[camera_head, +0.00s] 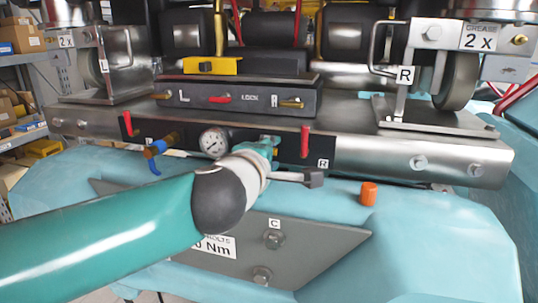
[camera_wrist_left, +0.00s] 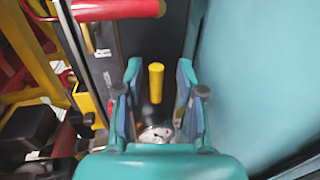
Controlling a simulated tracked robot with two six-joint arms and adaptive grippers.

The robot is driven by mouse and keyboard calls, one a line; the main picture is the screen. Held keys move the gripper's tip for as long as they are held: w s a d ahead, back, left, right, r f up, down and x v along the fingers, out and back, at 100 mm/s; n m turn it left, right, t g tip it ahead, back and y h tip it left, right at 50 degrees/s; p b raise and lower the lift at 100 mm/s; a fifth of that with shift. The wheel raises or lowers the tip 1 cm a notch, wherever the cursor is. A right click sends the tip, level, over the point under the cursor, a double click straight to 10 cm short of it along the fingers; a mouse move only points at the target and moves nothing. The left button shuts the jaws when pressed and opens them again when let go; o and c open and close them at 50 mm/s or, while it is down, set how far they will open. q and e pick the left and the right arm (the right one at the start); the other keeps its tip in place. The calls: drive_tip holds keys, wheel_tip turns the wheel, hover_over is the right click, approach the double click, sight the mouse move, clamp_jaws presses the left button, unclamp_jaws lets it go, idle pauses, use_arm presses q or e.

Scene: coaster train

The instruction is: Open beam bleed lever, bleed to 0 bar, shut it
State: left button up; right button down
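The pressure gauge (camera_head: 213,141), round with a white dial, sits on the front of the steel beam (camera_head: 360,155). My left gripper (camera_head: 268,145) is just right of the gauge at the beam front, partly hidden by its own wrist. In the left wrist view the left gripper (camera_wrist_left: 158,75) is open, one finger on each side of a yellow-ended lever (camera_wrist_left: 156,82), with visible gaps to it. The gauge also shows there below the lever (camera_wrist_left: 155,134), partly covered by the gripper. The needle reading is too small to tell. My right gripper is not in view.
Red levers stand on the beam left (camera_head: 128,124) and right (camera_head: 305,141) of the gauge. A brass valve with a blue lever (camera_head: 153,165) hangs at left. An orange cap (camera_head: 369,193) stands on the teal cover. A red handle (camera_wrist_left: 115,10) is close in the left wrist view.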

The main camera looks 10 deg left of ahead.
use_arm(q)
drive_tip(key=shift+s, duration=0.1)
drive_tip(key=s+r, duration=0.2)
drive_tip(key=s, duration=0.9)
drive_tip(key=shift+s+a, duration=0.15)
drive_tip(key=shift+s, duration=0.15)
